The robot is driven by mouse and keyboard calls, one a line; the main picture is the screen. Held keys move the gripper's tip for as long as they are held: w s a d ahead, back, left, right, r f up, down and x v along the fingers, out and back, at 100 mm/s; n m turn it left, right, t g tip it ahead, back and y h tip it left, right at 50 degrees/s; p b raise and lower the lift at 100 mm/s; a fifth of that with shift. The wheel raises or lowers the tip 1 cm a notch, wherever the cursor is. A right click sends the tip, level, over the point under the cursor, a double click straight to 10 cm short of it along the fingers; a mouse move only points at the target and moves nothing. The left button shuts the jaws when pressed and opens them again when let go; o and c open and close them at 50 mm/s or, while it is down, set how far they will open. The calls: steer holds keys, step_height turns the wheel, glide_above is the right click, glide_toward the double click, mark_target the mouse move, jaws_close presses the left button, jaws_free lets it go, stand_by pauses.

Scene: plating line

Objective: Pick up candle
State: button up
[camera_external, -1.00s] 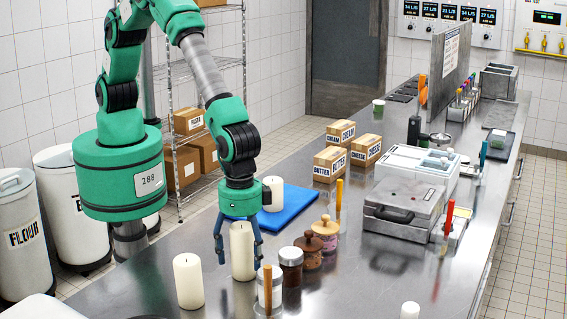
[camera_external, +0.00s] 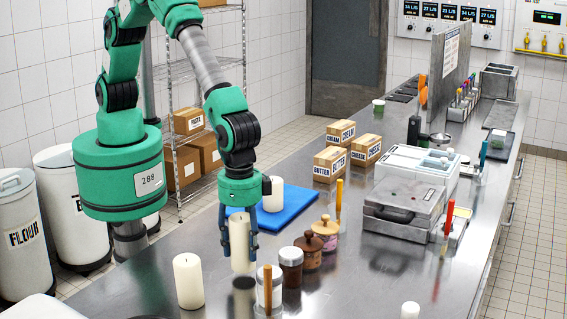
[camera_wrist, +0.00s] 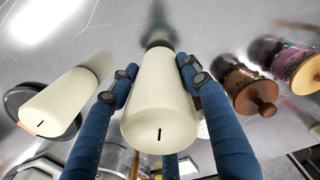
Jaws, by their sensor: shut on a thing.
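A tall cream candle (camera_external: 239,243) is held between the blue fingers of my gripper (camera_external: 239,236), a little above the steel counter, with a dark shadow under it. It is upright or nearly so. In the wrist view the held candle (camera_wrist: 160,105) shows its wick end, with the fingers on both sides. A second cream candle (camera_external: 188,281) stands on the counter to the left; it also shows in the wrist view (camera_wrist: 62,98).
A blue board (camera_external: 297,205) lies behind. Boxes (camera_external: 330,164) stand farther back.

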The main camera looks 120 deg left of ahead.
steer(key=s+a+r, duration=0.1)
steer(key=s+a, duration=0.1)
steer(key=s, duration=0.5)
steer(key=s+a+r, duration=0.1)
steer(key=s+a, duration=0.2)
steer(key=s, duration=0.5)
steer(key=shift+a+r, duration=0.3)
steer(key=shift+a, duration=0.05)
stand_by(0.3)
steer(key=s+a, duration=0.6)
steer(key=a, duration=0.4)
steer(key=s+a+r+n, duration=0.1)
steer(key=s+a, duration=0.4)
steer(key=a, duration=0.6)
steer(key=s+a+r+n, duration=0.1)
steer(key=s+a, duration=0.5)
steer(key=a, duration=0.4)
steer(key=shift+s+a, duration=0.15)
steer(key=shift+s, duration=0.2)
steer(key=shift+w, duration=0.1)
steer(key=w+a+f, duration=0.1)
steer(key=w+a, duration=0.2)
steer(key=w, duration=1.2)
steer(key=shift+w+f+b, duration=0.3)
